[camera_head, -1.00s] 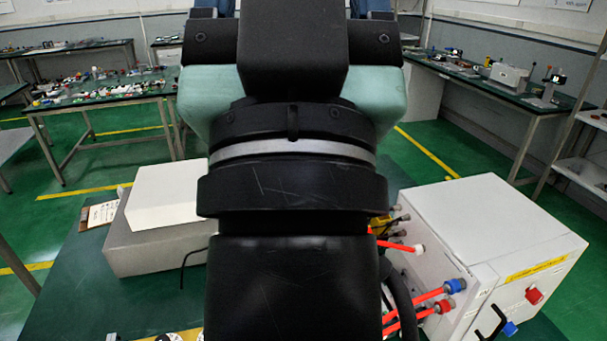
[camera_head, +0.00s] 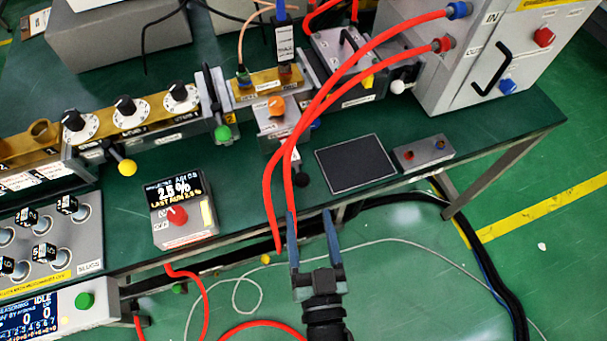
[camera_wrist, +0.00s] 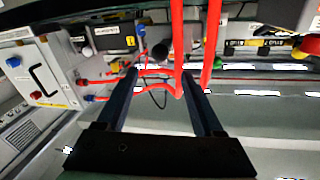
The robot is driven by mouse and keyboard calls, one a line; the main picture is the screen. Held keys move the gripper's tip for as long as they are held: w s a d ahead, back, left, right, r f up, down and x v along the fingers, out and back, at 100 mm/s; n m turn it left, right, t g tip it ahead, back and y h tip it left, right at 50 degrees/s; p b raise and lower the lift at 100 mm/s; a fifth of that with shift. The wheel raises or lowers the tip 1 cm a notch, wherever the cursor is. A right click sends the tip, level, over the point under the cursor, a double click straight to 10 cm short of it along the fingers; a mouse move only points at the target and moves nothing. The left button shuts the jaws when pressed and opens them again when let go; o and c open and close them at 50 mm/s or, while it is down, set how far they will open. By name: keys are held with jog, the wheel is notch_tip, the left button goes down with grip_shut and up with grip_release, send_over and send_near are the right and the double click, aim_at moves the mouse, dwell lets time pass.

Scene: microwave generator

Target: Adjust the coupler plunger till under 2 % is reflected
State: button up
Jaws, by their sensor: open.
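My gripper (camera_head: 309,214) is open and empty by the table's front edge. A red hose end passes close to its left finger in the head view. In the wrist view my gripper (camera_wrist: 172,75) has red hoses crossing in front of and between its fingers. The meter (camera_head: 179,205) reads 2.5 %, with a smaller "last" line under it also showing 2.5 %. An orange knob (camera_head: 276,106) sits on a grey block, and a black ball knob (camera_head: 301,179) is below it, partly behind the hoses. I cannot tell which part is the coupler plunger.
Red hoses (camera_head: 345,67) run from the grey cabinet (camera_head: 480,60) down across the line. Three black dial knobs (camera_head: 129,107) stand on the brass guide at left. A dark pad (camera_head: 356,163) and a small grey box (camera_head: 424,153) lie right of the hoses.

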aim_at(301, 173)
jog(key=w, duration=0.4)
jog(key=w+a, duration=0.1)
jog(key=w, duration=0.3)
jog(key=w+p, duration=0.1)
jog(key=w, duration=0.3)
jog(key=shift+w+a+f, duration=0.2)
jog(key=shift+w+a, duration=0.05)
jog(key=shift+w, duration=0.05)
grip_shut()
dwell(1.0)
